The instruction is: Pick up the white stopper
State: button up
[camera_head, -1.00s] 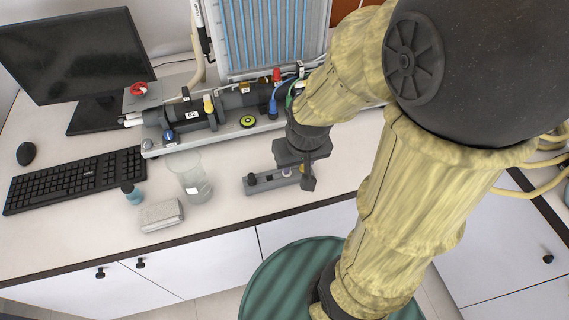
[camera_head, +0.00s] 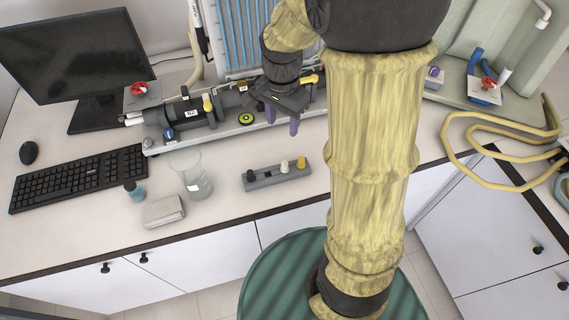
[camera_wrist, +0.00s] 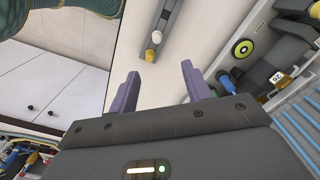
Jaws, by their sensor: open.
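The white stopper (camera_head: 284,167) stands upright in a grey rack (camera_head: 262,182) on the bench, between a black stopper (camera_head: 250,175) and a yellow stopper (camera_head: 301,162). In the wrist view the rack (camera_wrist: 172,18) runs up from the middle top, with the white stopper (camera_wrist: 156,37) and the yellow one (camera_wrist: 149,55) near its lower end. My gripper (camera_head: 283,121) is above the bench, behind the rack and near the apparatus. Its purple fingers (camera_wrist: 160,84) are apart and empty in the wrist view, and the stoppers lie beyond their tips.
A beaker (camera_head: 190,176), a small bottle (camera_head: 134,191) and a grey-white block (camera_head: 164,212) stand left of the rack. The black apparatus (camera_head: 190,113) on its base lies behind. A keyboard (camera_head: 75,178) and monitor (camera_head: 75,55) are at left. Bench right of the rack is partly hidden by my arm.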

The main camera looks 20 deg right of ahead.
dwell(0.3)
jog(key=p, duration=0.1)
send_near(285, 162)
jog(key=f, duration=0.5)
jog(key=shift+w+a+f, duration=0.1)
jog(key=shift+w+a, duration=0.05)
jog(key=shift+a, duration=0.1)
jog(key=shift+f, duration=0.1)
jog(key=shift+f+p, duration=0.25)
jog(key=shift+p, duration=0.05)
jog(key=shift+s+d+f+p, duration=0.1)
jog(key=shift+f+p, duration=0.15)
jog(key=shift+f, duration=0.9)
jog(key=shift+s+d+f+p, duration=0.1)
jog(key=shift+f+p, duration=0.15)
jog(key=shift+f, duration=0.85)
jog(key=shift+c, duration=0.4)
jog(key=c, duration=1)
